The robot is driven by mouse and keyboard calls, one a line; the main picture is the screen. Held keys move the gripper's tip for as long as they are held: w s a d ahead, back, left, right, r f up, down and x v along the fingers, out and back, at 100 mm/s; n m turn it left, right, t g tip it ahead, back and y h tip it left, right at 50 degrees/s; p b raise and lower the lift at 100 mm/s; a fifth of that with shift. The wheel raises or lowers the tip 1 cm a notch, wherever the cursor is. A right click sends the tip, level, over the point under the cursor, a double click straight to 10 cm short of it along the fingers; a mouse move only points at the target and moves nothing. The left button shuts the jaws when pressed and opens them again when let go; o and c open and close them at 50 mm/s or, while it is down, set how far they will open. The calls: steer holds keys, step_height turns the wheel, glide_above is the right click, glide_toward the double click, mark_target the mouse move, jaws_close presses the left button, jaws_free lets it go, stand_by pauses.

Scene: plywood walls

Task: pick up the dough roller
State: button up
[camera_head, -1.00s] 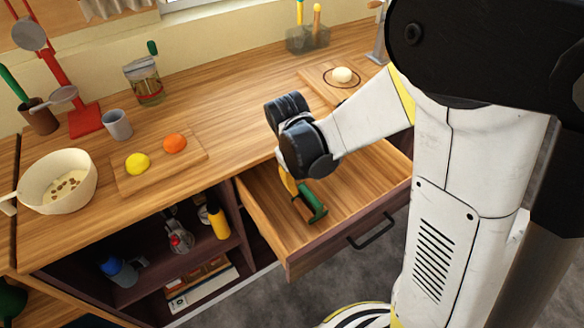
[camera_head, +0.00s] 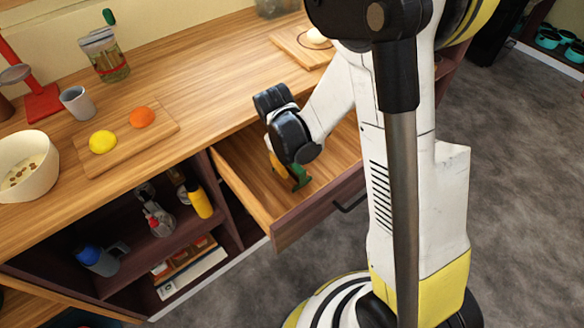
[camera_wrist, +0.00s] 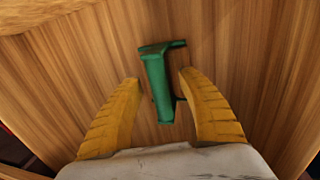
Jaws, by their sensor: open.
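The dough roller looks like the green tool (camera_wrist: 158,80) lying on the drawer floor in the wrist view. In the head view its green end (camera_head: 301,176) shows below my wrist; the rest is hidden by my arm. My gripper (camera_wrist: 158,82) has two yellow ridged fingers, spread open on either side of the green tool. The tool's near part lies between the fingertips, and its far end with a crosspiece extends past them. I cannot tell whether either finger touches it.
The open drawer (camera_head: 243,197) has wooden walls close around my gripper. Above it, the counter (camera_head: 205,95) holds a cutting board (camera_head: 125,148) with a lemon (camera_head: 103,142) and an orange (camera_head: 142,117). A shelf to the left holds a yellow bottle (camera_head: 199,200).

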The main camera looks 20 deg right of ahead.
jaws_close()
steer(key=shift+r, duration=0.1)
steer(key=shift+r+p, duration=0.4)
steer(key=shift+r, duration=0.25)
step_height(320, 180, up, 3)
steer(key=shift+f+p, duration=0.1)
steer(key=shift+p, duration=0.75)
steer(key=d+r+p, duration=0.2)
steer(key=d+r, duration=0.1)
steer(key=d, duration=0.2)
steer(key=s+d+r+p, duration=0.1)
steer(key=d+r+p, duration=0.1)
steer(key=d+r, duration=0.2)
steer(key=d, duration=0.2)
steer(key=shift+s+d, duration=0.2)
steer(key=shift+d, duration=0.1)
